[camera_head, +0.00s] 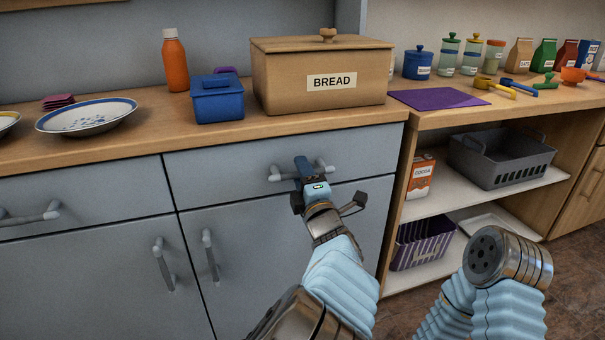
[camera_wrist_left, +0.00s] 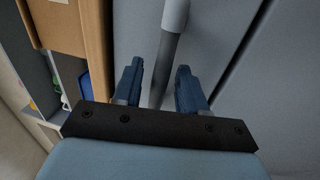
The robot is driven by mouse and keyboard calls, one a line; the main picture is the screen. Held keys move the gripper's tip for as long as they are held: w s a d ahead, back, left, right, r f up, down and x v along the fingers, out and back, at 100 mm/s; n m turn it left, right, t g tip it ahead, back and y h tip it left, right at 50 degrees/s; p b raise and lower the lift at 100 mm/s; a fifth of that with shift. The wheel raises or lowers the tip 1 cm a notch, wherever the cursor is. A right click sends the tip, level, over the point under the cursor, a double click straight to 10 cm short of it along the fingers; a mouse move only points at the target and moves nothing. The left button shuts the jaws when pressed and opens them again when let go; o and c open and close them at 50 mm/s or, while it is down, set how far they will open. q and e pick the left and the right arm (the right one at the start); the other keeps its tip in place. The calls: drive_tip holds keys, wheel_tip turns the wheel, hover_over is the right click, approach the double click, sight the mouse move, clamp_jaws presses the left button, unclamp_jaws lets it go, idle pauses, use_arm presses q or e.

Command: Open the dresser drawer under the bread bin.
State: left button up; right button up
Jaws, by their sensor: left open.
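The bread bin (camera_head: 285,88) is a wooden box with a BREAD label on the counter. Below it is the grey drawer front (camera_head: 225,163), closed flush with the cabinet. Its grey bar handle (camera_head: 283,175) is partly hidden behind my left gripper (camera_head: 303,170). In the left wrist view the handle (camera_wrist_left: 174,20) runs between the two blue fingers of my open left gripper (camera_wrist_left: 160,75); I cannot tell whether they touch it. My right gripper is out of view; only part of my right arm shows at the lower right.
A blue container (camera_head: 217,104), an orange bottle (camera_head: 175,65) and a plate (camera_head: 85,116) stand on the counter left of the bin. Cabinet doors with handles (camera_head: 210,256) lie below the drawer. Open shelves with a grey basket (camera_head: 500,160) are at the right.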

use_arm(q)
clamp_jaws()
drive_tip(key=shift+s, duration=0.1)
idle(0.3)
drive_tip(key=r+b+v, duration=0.2)
drive_tip(key=v, duration=1)
drive_tip(key=s+r+b+v, duration=0.1)
drive_tip(key=r+b+v, duration=0.1)
drive_tip(key=v, duration=1.1)
drive_tip(key=shift+s+d+r+b, duration=0.15)
drive_tip(key=shift+d+r+b, duration=0.15)
drive_tip(key=shift+b, duration=0.2)
unclamp_jaws()
